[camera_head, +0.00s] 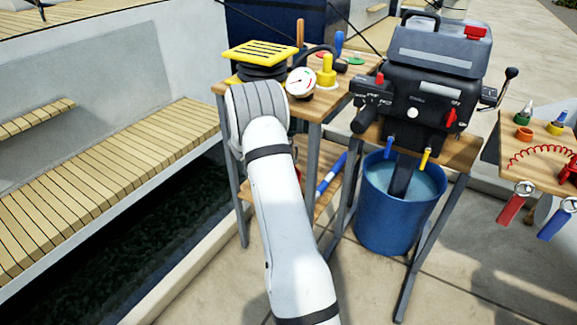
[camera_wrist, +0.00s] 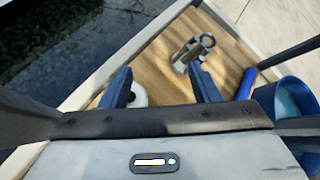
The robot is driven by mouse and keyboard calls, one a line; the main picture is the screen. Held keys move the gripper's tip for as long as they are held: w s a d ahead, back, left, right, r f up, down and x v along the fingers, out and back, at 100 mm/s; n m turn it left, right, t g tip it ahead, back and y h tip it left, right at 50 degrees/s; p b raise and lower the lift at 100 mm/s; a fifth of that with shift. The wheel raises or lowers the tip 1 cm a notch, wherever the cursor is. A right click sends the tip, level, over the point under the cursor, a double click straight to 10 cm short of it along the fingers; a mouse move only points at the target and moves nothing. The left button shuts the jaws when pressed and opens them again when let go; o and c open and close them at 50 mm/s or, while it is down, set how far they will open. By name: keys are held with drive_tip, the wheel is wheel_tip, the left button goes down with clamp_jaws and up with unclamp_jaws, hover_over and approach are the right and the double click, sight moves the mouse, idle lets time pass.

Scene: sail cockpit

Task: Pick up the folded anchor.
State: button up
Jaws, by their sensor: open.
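A grey metal piece with a ring at its upper end, which looks like the folded anchor (camera_wrist: 193,52), lies on the wooden lower shelf (camera_wrist: 150,64) in the wrist view. My gripper (camera_wrist: 161,68) is open with nothing between its fingers. The anchor shows just beyond the tip of the right finger; I cannot tell whether they touch. In the head view my white arm reaches toward the workbench, and my gripper and the anchor are hidden there. The lower shelf shows only in part in the head view (camera_head: 322,202).
On the shelf are a white rounded thing (camera_wrist: 139,91) partly behind the left finger and a blue cylinder (camera_wrist: 246,83). A blue bucket (camera_head: 398,215) under an outboard motor (camera_head: 430,75) stands right of the bench. Dark water (camera_wrist: 75,38) lies left of the shelf.

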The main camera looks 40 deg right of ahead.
drive_tip(key=w+d+f+m+h+b, duration=0.1)
drive_tip(key=d+f+m+h, duration=0.1)
drive_tip(key=d, duration=0.3)
drive_tip(key=w+d+f+m+g+h+b, duration=0.1)
drive_tip(key=d+m, duration=0.3)
drive_tip(key=d, duration=0.1)
drive_tip(key=w+d+f+m+g+h+b, duration=0.1)
drive_tip(key=w+d+f+m+h, duration=0.1)
drive_tip(key=d+m, duration=0.2)
drive_tip(key=shift+d+f+h, duration=0.15)
drive_tip(key=shift+d+f, duration=0.05)
drive_tip(key=shift+d, duration=0.3)
drive_tip(key=shift+d+f+h, duration=0.15)
drive_tip(key=shift+d, duration=0.3)
drive_tip(key=shift+w+d, duration=0.25)
drive_tip(key=shift+d, duration=0.3)
clamp_jaws()
drive_tip(key=shift+r, duration=0.15)
